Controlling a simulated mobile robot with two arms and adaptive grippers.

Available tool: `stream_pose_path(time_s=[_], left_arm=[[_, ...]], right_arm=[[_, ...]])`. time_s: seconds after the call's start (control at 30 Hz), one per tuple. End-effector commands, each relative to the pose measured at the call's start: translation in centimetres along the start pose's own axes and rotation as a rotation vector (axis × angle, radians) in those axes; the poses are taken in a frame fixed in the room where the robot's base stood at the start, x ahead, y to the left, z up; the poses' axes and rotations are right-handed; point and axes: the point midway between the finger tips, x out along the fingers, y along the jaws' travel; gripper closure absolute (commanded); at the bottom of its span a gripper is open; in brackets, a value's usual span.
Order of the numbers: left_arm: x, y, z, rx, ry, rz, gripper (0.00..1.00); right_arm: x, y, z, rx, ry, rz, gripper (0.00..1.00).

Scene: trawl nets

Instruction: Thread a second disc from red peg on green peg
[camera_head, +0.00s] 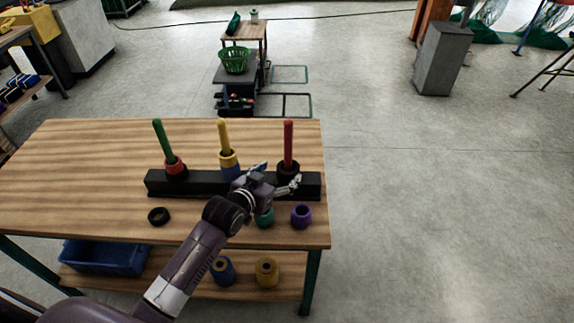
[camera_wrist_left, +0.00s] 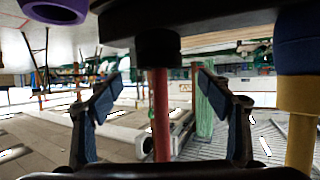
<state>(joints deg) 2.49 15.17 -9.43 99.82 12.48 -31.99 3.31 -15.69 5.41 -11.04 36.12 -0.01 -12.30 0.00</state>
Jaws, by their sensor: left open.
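The black base (camera_head: 205,184) carries three upright pegs. The red peg (camera_head: 288,140) at its right end has a black disc (camera_head: 288,169) at its foot. The green peg (camera_head: 162,140) at the left end has a red disc (camera_head: 175,166) with something dark under it. My left gripper (camera_head: 278,178) is open and empty in front of the red peg. In the left wrist view, which looks upside down, the red peg (camera_wrist_left: 161,115) shows between the spread fingers, with the black disc (camera_wrist_left: 157,48) at the base. My right gripper is not in view.
The yellow peg (camera_head: 224,135) stands mid-base with a yellow disc above a blue one. A black ring (camera_head: 158,216), a teal disc (camera_head: 264,218) and a purple disc (camera_head: 301,217) lie in front. A blue crate (camera_head: 105,257) and two spools sit on the lower shelf.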

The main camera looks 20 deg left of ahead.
Motion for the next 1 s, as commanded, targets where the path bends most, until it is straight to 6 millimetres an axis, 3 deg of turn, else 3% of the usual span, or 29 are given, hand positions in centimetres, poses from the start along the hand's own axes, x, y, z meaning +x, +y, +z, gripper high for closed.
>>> stream_pose_path(time_s=[0.1, 0.27, 0.37, 0.63, 0.9, 1.0], left_arm=[[1.6, 0.1, -0.2, 0.0, 0.0, 0.001, 0.28], [3.8, 0.0, -0.2, -0.001, 0.0, 0.0, 0.28], [5.0, 0.1, -0.1, 0.0, 0.0, 0.001, 0.28], [6.5, 0.1, 0.0, -0.001, -0.001, 0.001, 0.28], [6.6, 0.1, 0.0, 0.0, 0.0, 0.001, 0.28], [6.6, 0.1, 0.0, 0.0, 0.0, 0.001, 0.37]], right_arm=[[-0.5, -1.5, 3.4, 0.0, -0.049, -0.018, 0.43], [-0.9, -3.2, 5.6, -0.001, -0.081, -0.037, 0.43], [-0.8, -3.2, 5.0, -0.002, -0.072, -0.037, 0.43], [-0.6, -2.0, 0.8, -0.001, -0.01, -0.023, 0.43], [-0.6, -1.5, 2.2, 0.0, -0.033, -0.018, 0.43], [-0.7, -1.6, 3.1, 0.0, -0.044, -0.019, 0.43]])
